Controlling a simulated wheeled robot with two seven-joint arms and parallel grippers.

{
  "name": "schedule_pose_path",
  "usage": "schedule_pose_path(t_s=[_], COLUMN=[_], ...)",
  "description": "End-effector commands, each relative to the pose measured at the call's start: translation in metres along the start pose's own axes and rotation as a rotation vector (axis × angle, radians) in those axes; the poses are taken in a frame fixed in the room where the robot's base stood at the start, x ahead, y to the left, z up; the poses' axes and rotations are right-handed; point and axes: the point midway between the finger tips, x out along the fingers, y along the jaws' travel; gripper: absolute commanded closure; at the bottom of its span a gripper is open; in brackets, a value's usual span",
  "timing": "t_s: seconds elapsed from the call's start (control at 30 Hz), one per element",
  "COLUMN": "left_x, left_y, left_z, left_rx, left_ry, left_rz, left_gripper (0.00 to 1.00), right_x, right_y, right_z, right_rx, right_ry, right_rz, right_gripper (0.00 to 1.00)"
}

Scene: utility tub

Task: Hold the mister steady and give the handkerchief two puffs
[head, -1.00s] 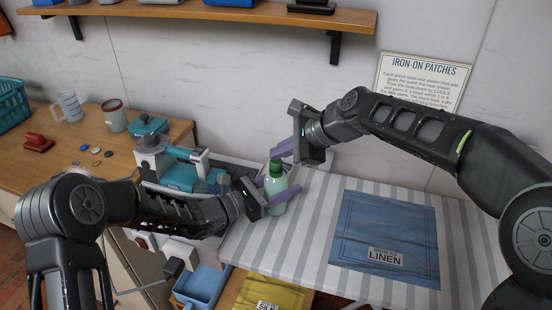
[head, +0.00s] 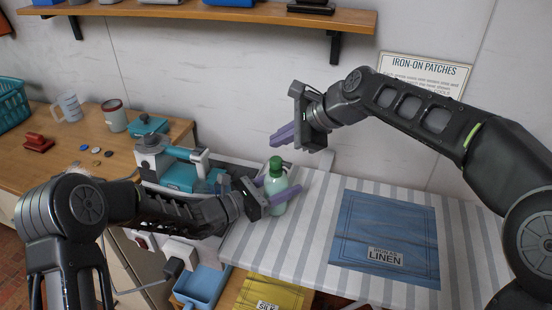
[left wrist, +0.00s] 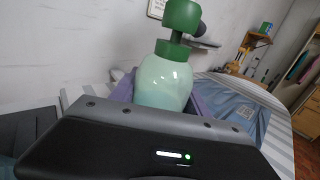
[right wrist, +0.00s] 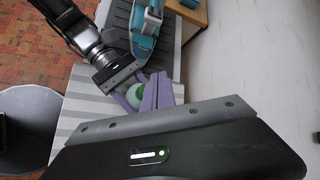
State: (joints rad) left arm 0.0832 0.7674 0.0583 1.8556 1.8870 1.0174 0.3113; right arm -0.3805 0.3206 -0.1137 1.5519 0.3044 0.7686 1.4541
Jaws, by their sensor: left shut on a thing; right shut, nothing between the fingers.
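The mister (head: 276,184), a pale green bottle with a dark green spray head, stands upright on the striped board. My left gripper (head: 277,194) is shut on its body; the bottle also shows between the purple fingers in the left wrist view (left wrist: 165,82). My right gripper (head: 284,135) is shut and empty, above the spray head and apart from it in the head view. In the right wrist view its fingers (right wrist: 158,90) partly hide the bottle (right wrist: 134,95). The blue handkerchief (head: 386,238), with a label reading LINEN, lies flat on the board to the right.
The striped ironing board (head: 312,215) has free room between bottle and cloth. A teal iron (head: 180,172) stands left of the bottle. A yellow cloth (head: 270,293) and a blue bin (head: 201,286) are below the board. A shelf (head: 200,12) runs along the wall.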

Motion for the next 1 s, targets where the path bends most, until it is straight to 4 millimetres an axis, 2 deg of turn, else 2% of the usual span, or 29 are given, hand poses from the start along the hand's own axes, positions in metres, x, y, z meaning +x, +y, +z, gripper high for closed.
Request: schedule_pose_path(t_s=[0.33, 1.0], left_x=[0.0, 0.0], left_y=[0.0, 0.0], left_z=[0.0, 0.0], left_rx=[0.0, 0.0], left_ry=[0.0, 0.0], left_rz=[0.0, 0.0], left_gripper=[0.99, 0.99], right_x=[-0.021, -0.021], right_y=[-0.015, -0.015], right_z=[0.015, 0.015], right_rx=[0.0, 0.0], right_ry=[0.0, 0.0], right_rz=[-0.002, -0.001], right_gripper=[1.0, 1.0])
